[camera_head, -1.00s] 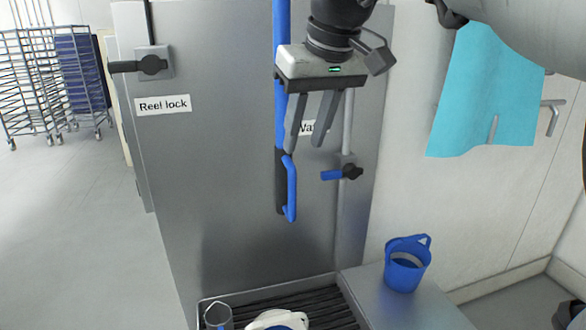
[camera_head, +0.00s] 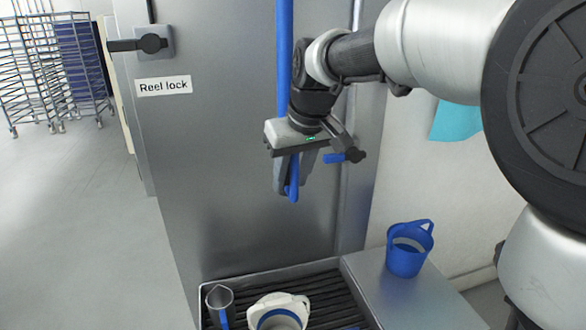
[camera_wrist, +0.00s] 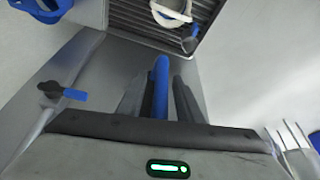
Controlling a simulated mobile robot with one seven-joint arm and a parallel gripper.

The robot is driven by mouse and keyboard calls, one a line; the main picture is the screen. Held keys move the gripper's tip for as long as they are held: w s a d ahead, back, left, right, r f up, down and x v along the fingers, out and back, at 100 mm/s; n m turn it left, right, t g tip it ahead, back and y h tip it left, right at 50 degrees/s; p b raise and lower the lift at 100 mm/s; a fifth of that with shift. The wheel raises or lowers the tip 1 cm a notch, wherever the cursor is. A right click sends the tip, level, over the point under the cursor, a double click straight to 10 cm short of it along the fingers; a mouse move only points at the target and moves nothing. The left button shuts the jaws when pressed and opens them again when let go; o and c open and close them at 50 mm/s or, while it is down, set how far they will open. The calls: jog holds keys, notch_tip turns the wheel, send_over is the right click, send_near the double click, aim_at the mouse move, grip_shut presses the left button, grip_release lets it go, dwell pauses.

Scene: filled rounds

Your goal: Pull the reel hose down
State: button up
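The blue reel hose (camera_head: 284,60) hangs straight down in front of the steel panel in the head view. Its lower end, a blue spray handle (camera_head: 293,190), is partly hidden by my gripper (camera_head: 290,180). My gripper points down at the handle, with one finger on either side of it. In the wrist view the blue handle (camera_wrist: 160,85) stands between the two fingers (camera_wrist: 159,95). The fingers look apart, with narrow gaps beside the blue part; I cannot tell whether either touches it.
The reel lock lever (camera_head: 151,43) is at upper left, above its label (camera_head: 164,86). A blue-handled valve (camera_head: 346,156) is right of my gripper. Below are a grated basin (camera_head: 325,292) with a jug (camera_head: 220,304) and white container (camera_head: 280,312), and a blue bucket (camera_head: 408,250) on a ledge.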

jog(key=shift+f, duration=0.1)
grip_shut()
notch_tip(320, 180, down, 23)
jog(key=b, duration=1.3)
grip_release()
jog(key=shift+r, duration=0.2)
jog(key=p+v, duration=0.3)
jog(key=v, duration=1.4)
jog(key=shift+r, duration=0.2)
